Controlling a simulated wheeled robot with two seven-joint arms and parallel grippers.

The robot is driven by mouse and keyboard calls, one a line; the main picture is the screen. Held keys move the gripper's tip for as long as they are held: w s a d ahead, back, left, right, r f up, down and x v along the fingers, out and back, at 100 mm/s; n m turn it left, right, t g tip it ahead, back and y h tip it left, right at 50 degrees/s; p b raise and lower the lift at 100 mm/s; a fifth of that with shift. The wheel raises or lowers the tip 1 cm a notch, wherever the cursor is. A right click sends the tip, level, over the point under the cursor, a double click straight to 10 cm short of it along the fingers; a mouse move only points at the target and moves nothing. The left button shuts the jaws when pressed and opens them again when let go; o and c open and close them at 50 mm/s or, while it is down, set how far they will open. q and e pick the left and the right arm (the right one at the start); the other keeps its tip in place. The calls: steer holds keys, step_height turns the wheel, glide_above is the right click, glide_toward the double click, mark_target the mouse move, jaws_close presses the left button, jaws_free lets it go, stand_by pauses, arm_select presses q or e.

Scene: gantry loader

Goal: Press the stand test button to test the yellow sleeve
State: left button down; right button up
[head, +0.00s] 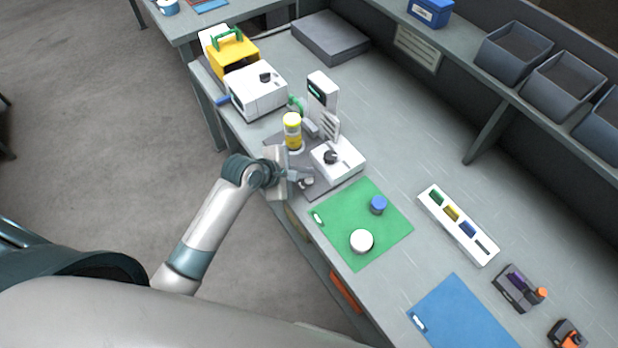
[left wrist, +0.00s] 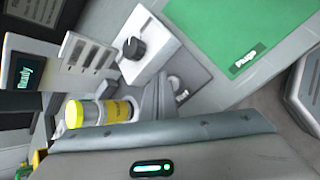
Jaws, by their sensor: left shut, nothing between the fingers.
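The yellow sleeve (head: 292,120) stands upright on the test stand (head: 323,187); it also shows in the left wrist view (left wrist: 82,113). The stand has a screen on a post (head: 321,92), which appears to read "Ready" in the left wrist view (left wrist: 24,72), and a white box with a black knob (head: 338,160). My left gripper (head: 304,177) is shut and empty, low over the stand's near edge, beside a small round part (left wrist: 179,88) that may be the test button. The fingertips partly hide this part. I cannot tell whether they touch it.
A green mat (head: 340,235) with a white round piece (head: 361,241) and a blue one (head: 379,204) lies right of the stand. A white machine (head: 257,90) stands to the left. A blue mat (head: 460,318) and a slotted white tray (head: 458,224) lie farther right.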

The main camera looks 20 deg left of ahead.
stand_by(0.7)
arm_select(q)
steer(key=shift+f+p, duration=0.25)
steer(key=shift+p, duration=0.05)
steer(key=shift+f, duration=0.55)
stand_by(0.9)
steer(key=shift+r, duration=0.8)
steer(key=shift+r, duration=0.1)
steer(key=shift+r, duration=2.45)
steer(key=shift+f, duration=0.1)
